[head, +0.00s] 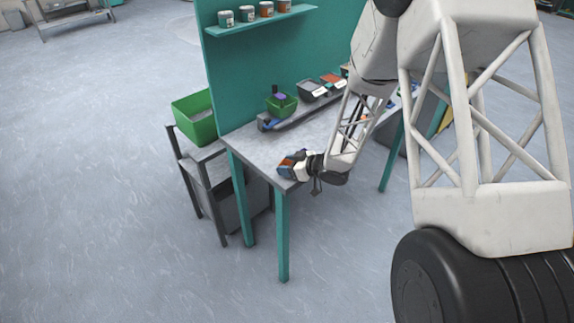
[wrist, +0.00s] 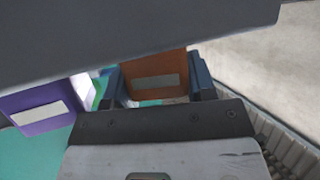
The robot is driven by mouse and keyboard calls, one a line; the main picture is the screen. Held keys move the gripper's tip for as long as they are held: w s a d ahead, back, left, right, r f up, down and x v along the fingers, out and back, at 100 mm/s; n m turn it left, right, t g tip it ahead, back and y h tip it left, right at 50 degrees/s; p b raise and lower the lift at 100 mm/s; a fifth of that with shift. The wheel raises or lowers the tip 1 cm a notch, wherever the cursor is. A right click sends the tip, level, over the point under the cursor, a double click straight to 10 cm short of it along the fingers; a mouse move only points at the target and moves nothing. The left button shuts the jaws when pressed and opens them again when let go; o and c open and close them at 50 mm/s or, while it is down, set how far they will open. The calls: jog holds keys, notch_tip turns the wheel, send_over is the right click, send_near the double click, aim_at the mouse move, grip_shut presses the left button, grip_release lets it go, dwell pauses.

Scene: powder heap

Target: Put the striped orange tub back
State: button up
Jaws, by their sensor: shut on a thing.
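My gripper (head: 288,164) is low over the front left corner of the table, shut on a small orange tub. In the wrist view the orange tub (wrist: 155,76) sits between the blue-grey fingers and shows a pale label. Stripes on it cannot be made out. In the head view only a small orange patch shows at the fingers, so its shape and any gap to the table are unclear. Two orange-marked tubs (head: 275,8) stand at the right of the row on the teal shelf (head: 262,18), beside two greenish ones.
A green bin (head: 281,108) with a purple thing (head: 280,91), and dark bins (head: 312,92), stand along the table's back. A large green crate (head: 201,128) is on a stand at left. The wrist view shows a purple box (wrist: 38,108). The table's near left top (head: 262,142) is clear.

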jog(key=shift+f, duration=0.1)
jog(key=o, duration=1.4)
jog(key=shift+r, duration=0.2)
jog(key=shift+r, duration=3.3)
jog(key=shift+r, duration=0.1)
